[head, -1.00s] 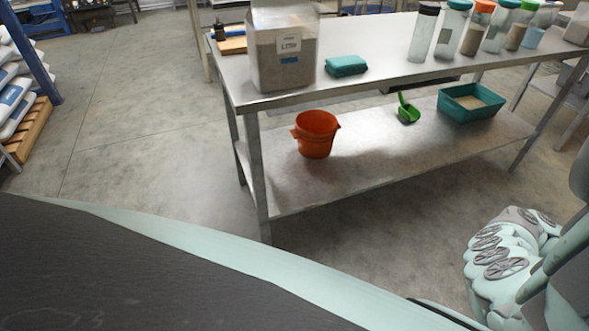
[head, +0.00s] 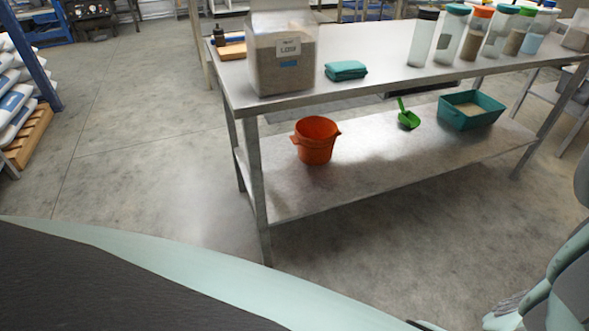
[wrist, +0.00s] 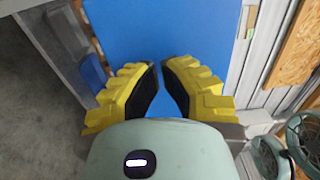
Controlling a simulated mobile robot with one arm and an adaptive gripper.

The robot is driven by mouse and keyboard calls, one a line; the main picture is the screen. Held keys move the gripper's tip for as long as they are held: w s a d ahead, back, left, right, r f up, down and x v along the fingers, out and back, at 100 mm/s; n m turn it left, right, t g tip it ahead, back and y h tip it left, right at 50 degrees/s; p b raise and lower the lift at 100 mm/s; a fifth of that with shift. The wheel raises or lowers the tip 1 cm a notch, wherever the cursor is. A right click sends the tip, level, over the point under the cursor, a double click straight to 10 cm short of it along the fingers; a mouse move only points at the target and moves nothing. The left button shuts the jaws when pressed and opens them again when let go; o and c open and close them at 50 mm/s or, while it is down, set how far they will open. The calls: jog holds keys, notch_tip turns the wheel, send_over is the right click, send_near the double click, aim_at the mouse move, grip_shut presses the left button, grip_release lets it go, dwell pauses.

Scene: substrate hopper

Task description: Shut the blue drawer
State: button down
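A broad flat blue surface (wrist: 190,35) fills the top middle of the wrist view, with a pale grey frame at its right. It may be part of the blue drawer; I cannot tell which part, nor whether the drawer stands open. A smaller darker blue piece (wrist: 93,72) shows at its left. My gripper (wrist: 161,67) has yellow fingers with black pads. They are apart, with a narrow gap at the tips and nothing visibly held. The fingers lie in front of the blue surface; I cannot tell if they touch it. No drawer can be made out in the head view.
The floor at left is open.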

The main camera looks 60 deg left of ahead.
jog(key=shift+x, duration=0.75)
jog(key=b+x, duration=1)
jog(key=x, duration=1.6)
jog(key=shift+d+f, duration=0.15)
jog(key=shift+b+x, duration=0.9)
jog(key=shift+x, duration=0.35)
jog(key=shift+w, duration=0.1)
jog(key=shift+w, duration=0.1)
